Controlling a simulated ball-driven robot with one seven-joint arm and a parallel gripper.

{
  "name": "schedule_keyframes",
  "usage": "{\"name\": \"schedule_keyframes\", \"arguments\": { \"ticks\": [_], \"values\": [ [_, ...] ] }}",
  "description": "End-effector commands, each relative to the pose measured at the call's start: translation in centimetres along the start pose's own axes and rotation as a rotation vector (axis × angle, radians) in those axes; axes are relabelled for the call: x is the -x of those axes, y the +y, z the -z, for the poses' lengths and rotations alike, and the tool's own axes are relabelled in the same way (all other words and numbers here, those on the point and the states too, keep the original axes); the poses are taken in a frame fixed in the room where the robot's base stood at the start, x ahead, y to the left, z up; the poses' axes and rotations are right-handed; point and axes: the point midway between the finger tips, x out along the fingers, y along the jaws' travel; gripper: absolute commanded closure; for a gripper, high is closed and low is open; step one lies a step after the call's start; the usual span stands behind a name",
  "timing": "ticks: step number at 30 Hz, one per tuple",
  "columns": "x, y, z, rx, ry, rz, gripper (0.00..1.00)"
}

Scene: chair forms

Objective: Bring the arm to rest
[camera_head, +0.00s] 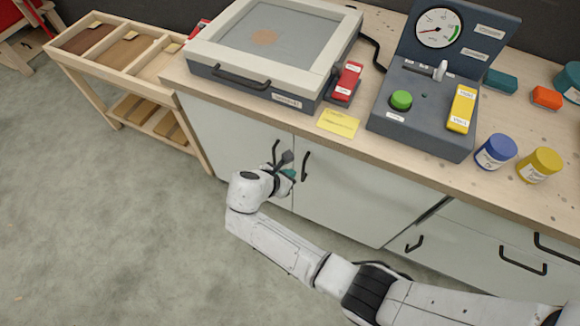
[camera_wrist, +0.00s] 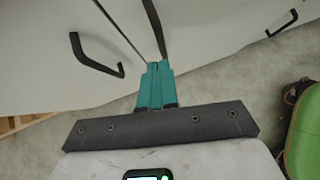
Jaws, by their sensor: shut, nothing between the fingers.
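My arm (camera_head: 285,247) reaches from the lower right toward the front of the white cabinet. My gripper (camera_head: 289,174) is at its end, low in front of the cabinet doors and below the worktop edge. In the wrist view the teal fingers of my gripper (camera_wrist: 155,84) are together with nothing between them. The fingers point toward the cabinet front. Whether they touch it I cannot tell.
The cabinet (camera_head: 350,195) has black handles (camera_head: 305,166) close to my gripper. Above, the wooden worktop (camera_head: 295,112) bears a framed press (camera_head: 270,45) and a gauge console (camera_head: 425,95). A wooden rack (camera_head: 125,55) stands left. Grey floor (camera_head: 110,230) is clear at the lower left.

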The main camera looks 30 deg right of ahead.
Motion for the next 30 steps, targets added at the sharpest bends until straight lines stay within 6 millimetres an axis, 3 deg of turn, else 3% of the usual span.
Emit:
{"name": "schedule_keyframes", "arguments": {
  "ticks": [1,6,13,26,30],
  "values": [
    [1.6,0.2,-0.1,-0.002,-0.001,-0.008,1.0],
    [5.4,0.1,-0.1,0.0,0.001,-0.009,1.0],
    [8.8,0.1,0.0,0.001,0.0,-0.007,1.0],
    [9.9,0.0,0.0,0.001,0.0,-0.006,1.0],
    [8.6,-2.2,0.2,-0.121,0.064,0.026,1.0]
  ]
}}
